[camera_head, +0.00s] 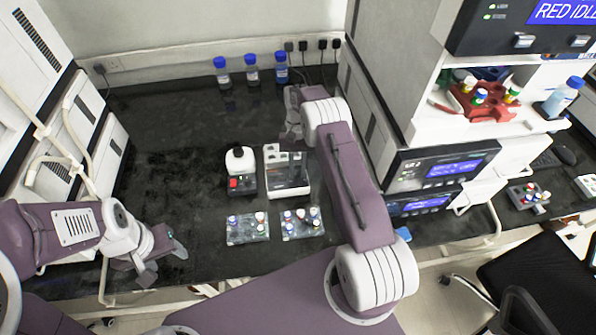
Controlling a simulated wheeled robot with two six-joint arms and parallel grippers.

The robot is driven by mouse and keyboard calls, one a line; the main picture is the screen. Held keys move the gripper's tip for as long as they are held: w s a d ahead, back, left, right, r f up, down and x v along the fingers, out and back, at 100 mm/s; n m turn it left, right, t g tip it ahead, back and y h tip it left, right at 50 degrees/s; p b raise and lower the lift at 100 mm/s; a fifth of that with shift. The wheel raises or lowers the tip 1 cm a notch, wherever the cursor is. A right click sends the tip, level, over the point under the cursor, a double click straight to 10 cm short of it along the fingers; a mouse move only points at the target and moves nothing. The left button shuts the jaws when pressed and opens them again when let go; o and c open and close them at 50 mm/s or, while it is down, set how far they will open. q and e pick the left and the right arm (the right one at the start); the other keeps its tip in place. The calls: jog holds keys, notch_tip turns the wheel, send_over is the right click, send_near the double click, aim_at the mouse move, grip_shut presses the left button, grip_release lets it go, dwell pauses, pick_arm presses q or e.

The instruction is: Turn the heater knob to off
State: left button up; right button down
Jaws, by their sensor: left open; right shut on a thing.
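A small white device with a dark top (240,161) stands mid-bench; it could be the heater. A red part (234,183) shows on its front, but it is too small to tell if this is the knob or its setting. My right gripper (291,136) is behind and right of this device, above the back of a white rack-like unit (288,178). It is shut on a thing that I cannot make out. My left gripper (164,263) is open and empty over the front left bench edge, apart from the device.
Two small trays of vials (247,237) (302,231) lie in front of the device. Several blue-capped bottles (252,75) stand at the back wall. Stacked instruments (440,167) rise close right of my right arm. The dark bench (165,165) is clear on the left.

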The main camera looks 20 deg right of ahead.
jog(key=shift+a+n+h, duration=0.1)
jog(key=shift+n+h, duration=0.8)
jog(key=shift+n, duration=1.3)
jog(key=c, duration=1.2)
grip_release()
jog(key=shift+c, duration=0.2)
jog(key=shift+r, duration=0.1)
jog(key=v, duration=0.7)
jog(key=shift+b, duration=0.3)
jog(key=shift+w+r, duration=0.15)
